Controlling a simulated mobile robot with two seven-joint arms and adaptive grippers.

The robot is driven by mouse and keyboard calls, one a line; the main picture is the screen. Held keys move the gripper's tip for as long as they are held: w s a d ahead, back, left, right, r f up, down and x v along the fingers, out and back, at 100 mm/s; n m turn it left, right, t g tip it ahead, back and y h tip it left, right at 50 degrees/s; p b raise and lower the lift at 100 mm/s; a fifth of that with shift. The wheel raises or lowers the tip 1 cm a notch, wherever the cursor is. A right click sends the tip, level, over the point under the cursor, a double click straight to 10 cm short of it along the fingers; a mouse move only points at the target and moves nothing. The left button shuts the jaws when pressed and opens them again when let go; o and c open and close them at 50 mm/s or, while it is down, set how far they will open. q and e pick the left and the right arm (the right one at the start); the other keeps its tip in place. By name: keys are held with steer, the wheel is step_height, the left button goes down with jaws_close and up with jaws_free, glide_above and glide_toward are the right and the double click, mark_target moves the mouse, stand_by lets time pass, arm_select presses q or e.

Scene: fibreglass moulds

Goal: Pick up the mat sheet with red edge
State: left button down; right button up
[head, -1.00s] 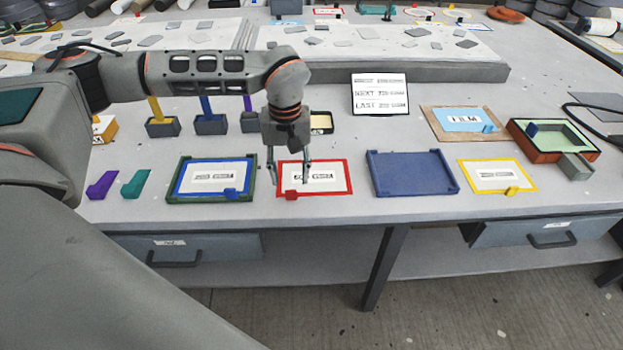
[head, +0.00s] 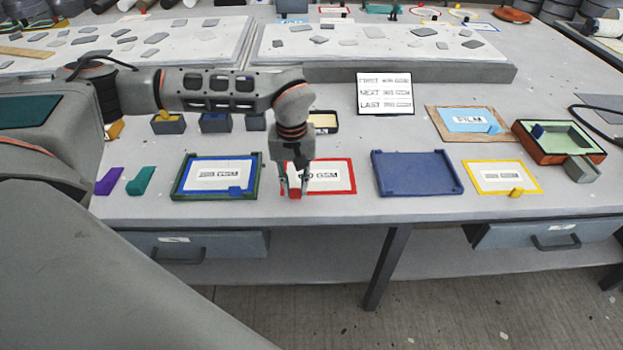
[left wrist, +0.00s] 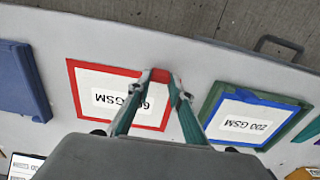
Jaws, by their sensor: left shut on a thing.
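The white mat sheet with a red edge (head: 338,177) lies flat on the bench, with a "GSM" label partly hidden by my arm. It also shows in the left wrist view (left wrist: 100,75). My left gripper (head: 294,190) points down at the sheet's near left corner and is shut on its small red tab (head: 295,194). In the left wrist view the gripper's fingertips (left wrist: 161,82) are at the red edge, with the tab between them. My right gripper is not in view.
A green tray (head: 176,191) with a blue-edged sheet (head: 244,172) is just left. An empty blue tray (head: 415,174) is to the right, then a yellow-edged sheet (head: 528,178). A printed sign (head: 384,94) stands behind. Bare bench lies between these.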

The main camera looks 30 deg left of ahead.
arm_select(q)
steer(key=shift+r, duration=0.1)
step_height(320, 180, up, 20)
steer(key=shift+p, duration=0.45)
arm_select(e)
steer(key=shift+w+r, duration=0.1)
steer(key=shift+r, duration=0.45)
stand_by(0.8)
